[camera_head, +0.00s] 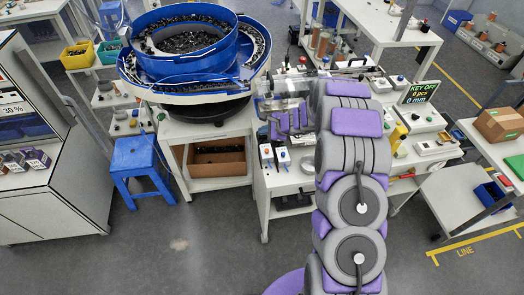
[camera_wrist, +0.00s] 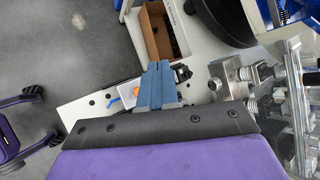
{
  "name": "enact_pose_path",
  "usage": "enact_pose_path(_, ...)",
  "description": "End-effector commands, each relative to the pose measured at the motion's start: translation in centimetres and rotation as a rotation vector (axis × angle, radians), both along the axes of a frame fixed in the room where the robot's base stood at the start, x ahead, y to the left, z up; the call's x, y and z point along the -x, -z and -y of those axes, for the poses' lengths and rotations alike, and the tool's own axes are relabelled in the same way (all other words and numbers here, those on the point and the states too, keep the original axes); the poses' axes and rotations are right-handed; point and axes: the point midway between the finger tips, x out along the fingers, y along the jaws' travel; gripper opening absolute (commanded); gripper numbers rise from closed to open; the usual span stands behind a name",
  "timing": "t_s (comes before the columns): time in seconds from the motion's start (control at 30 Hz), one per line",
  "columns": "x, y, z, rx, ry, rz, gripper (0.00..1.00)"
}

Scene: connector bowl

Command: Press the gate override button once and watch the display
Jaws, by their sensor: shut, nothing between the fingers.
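A small display (camera_head: 421,92) at the right of the bench reads "KEY OFF", "0 pcs" and "0 mm". Two small pale button boxes stand at the bench's front left: one box (camera_head: 267,155) with a reddish top and one box (camera_head: 283,158) with a blue one. I cannot read their labels, so I cannot tell which is the gate override. My gripper (camera_wrist: 158,70) is shut and empty in the wrist view, its blue-grey fingers over the bench edge. My arm hides the middle of the bench in the head view.
A blue bowl feeder (camera_head: 190,42) full of small parts stands to the left. Metal fittings (camera_wrist: 245,78) and clear tubing are close right of my fingers. A blue stool (camera_head: 137,160) and a cardboard box (camera_head: 216,160) are lower left. The front floor is clear.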

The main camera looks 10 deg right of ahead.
Motion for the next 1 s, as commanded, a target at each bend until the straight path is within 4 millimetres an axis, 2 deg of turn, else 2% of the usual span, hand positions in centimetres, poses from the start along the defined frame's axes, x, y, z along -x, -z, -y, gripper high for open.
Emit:
enact_pose_path(0.13, 0.0, 0.9, 0.9, -0.006, 0.004, 0.0, 0.0)
enact_pose_path(0.5, 0.0, 5.6, -0.8, 0.012, 0.0, 0.0, 0.0)
enact_pose_path(0.7, 0.0, 7.8, -0.2, 0.003, 0.001, 0.001, 0.0)
enact_pose_path(1.0, 0.0, 8.8, 0.6, -0.004, 0.003, 0.002, 0.0)
